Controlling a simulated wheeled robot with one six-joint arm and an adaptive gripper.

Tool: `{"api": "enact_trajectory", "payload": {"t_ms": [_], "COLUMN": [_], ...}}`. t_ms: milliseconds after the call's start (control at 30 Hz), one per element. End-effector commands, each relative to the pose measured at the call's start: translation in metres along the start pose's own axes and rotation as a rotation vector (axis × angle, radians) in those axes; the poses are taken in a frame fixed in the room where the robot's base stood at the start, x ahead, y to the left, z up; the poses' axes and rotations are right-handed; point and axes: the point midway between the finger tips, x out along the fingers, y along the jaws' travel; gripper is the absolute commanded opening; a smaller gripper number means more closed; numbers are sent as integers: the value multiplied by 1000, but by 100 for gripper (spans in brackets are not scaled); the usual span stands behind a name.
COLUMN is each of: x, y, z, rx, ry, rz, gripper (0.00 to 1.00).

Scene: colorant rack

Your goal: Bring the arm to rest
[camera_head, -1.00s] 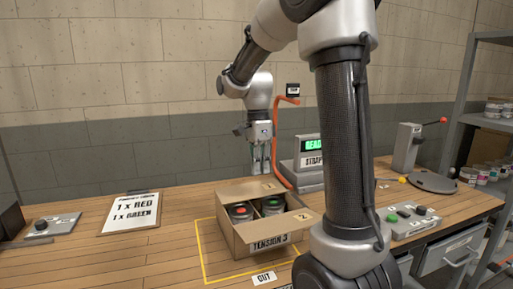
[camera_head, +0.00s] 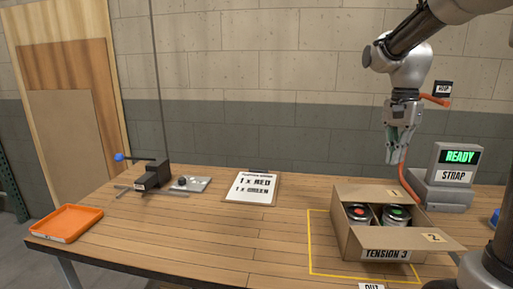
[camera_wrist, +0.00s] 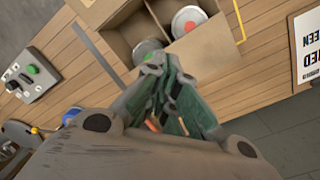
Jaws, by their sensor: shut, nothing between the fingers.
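My gripper (camera_head: 399,146) hangs pointing down above and behind the open cardboard box, clear of it. Its fingers are shut with nothing between them; in the wrist view the fingertips (camera_wrist: 155,62) come together. The cardboard box (camera_head: 378,240) stands on the bench inside a yellow outline, its flaps open. It holds a can with a red top (camera_head: 359,213) and a can with a green top (camera_head: 397,213) side by side. In the wrist view, the red-topped can (camera_wrist: 188,21) shows, and the other can is partly covered by the fingers.
The strap machine (camera_head: 450,178) with a READY screen stands right of the gripper, an orange hose (camera_head: 408,186) beside it. A clipboard (camera_head: 251,188), a black device (camera_head: 152,176) and an orange tray (camera_head: 66,223) lie to the left.

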Motion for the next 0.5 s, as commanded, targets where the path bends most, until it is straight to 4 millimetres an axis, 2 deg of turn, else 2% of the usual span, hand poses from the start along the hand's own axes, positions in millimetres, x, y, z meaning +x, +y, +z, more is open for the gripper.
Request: {"api": "enact_trajectory", "payload": {"t_ms": [100,233,333,500], "x": [10,21,29,38], "y": [36,82,112,146], "z": [26,60,82,108], "rx": [-410,-799,-964,-1006], "ry": [59,173,257,349], "rz": [-53,-107,-135,-181], "gripper": [0,0,0,0]}}
